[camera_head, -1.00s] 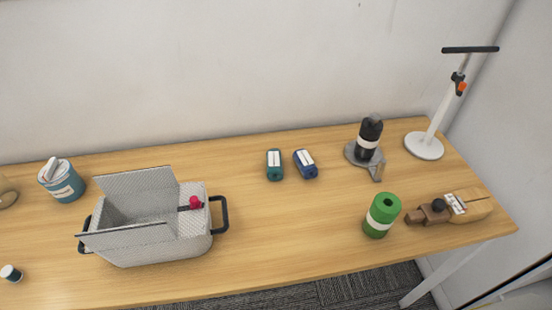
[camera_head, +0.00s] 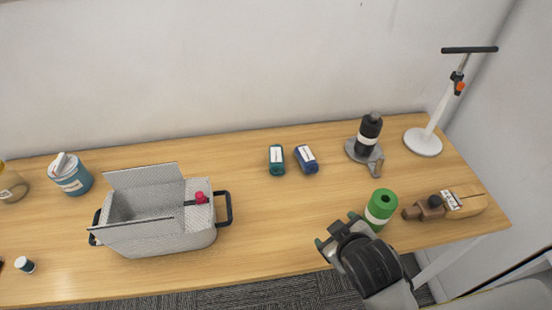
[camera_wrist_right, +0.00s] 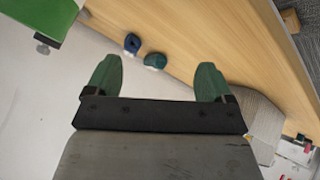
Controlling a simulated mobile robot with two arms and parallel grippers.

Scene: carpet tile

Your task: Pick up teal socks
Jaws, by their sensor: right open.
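The teal socks (camera_head: 276,160), a small rolled bundle with a white label, lie on the wooden table left of a similar navy bundle (camera_head: 306,159). They also show in the right wrist view (camera_wrist_right: 155,61), small and beyond my fingers, beside the navy bundle (camera_wrist_right: 132,43). My right gripper (camera_head: 337,229) is over the front part of the table, left of the green roll, well in front of the socks. In the right wrist view its two green fingers (camera_wrist_right: 160,68) are wide apart with nothing between them. My left gripper is not in view.
A green roll (camera_head: 381,207) stands close beside my right gripper. A black bottle on a grey holder (camera_head: 364,151) is right of the socks. A grey basket (camera_head: 155,236) with open lids stands on the left. The table between basket and socks is clear.

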